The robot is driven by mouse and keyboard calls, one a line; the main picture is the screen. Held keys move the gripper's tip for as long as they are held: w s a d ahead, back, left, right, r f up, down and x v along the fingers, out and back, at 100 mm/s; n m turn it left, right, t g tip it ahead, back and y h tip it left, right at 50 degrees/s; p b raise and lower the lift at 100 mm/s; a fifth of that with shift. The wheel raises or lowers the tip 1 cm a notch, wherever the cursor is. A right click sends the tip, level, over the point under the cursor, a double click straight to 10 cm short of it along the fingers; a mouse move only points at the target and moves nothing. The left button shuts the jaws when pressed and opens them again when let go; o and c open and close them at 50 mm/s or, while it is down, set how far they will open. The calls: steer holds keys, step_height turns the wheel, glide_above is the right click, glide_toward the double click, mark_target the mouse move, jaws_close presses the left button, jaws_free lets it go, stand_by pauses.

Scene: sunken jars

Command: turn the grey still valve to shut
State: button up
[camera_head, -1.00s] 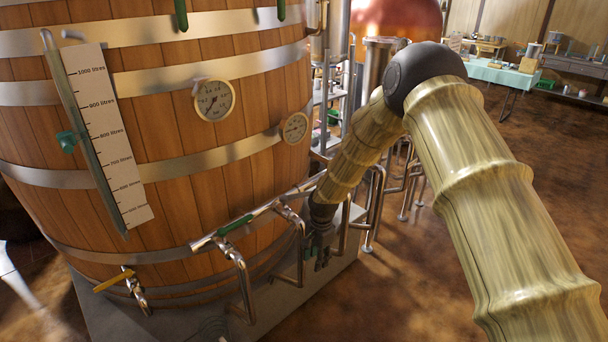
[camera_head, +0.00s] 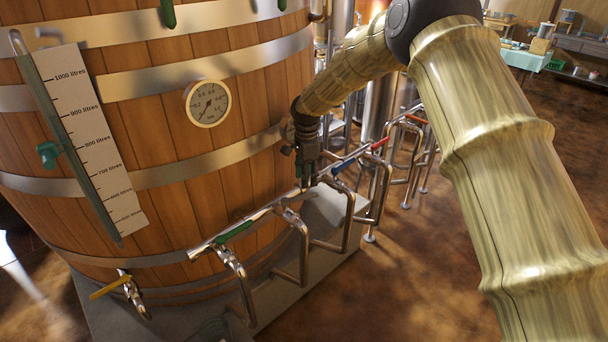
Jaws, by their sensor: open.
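A metal pipe (camera_head: 262,213) runs along the foot of the wooden vat, with several lever valves and bent outlets on it. A dull grey lever (camera_head: 291,197) seems to lie along the pipe between the green and blue levers; it is small, and I cannot tell its exact angle. My gripper (camera_head: 307,182) is open and points down just above the pipe, close to the right of this lever. It looks empty. I cannot tell whether its fingertips touch the pipe or lever.
A green lever (camera_head: 235,230) is to the left; a blue lever (camera_head: 343,165) and a red lever (camera_head: 380,143) are to the right. A yellow-handled tap (camera_head: 110,287) sits low on the vat (camera_head: 165,220).

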mark_target(306, 195)
steer(key=shift+s+f+b, duration=0.4)
steer(key=shift+s+f, duration=0.1)
steer(key=shift+f, duration=0.05)
steer(key=f, duration=0.1)
steer(key=f+b, duration=0.1)
steer(key=f, duration=0.2)
steer(key=shift+w+f+b, duration=0.35)
steer(key=shift+b, duration=0.05)
steer(key=shift+r, duration=0.3)
steer(key=shift+s+r, duration=0.15)
steer(key=shift+s, duration=0.2)
steer(key=shift+w+f, duration=0.1)
steer(key=shift+f, duration=0.7)
steer(key=shift+s, duration=0.25)
steer(key=shift+w+f, duration=0.1)
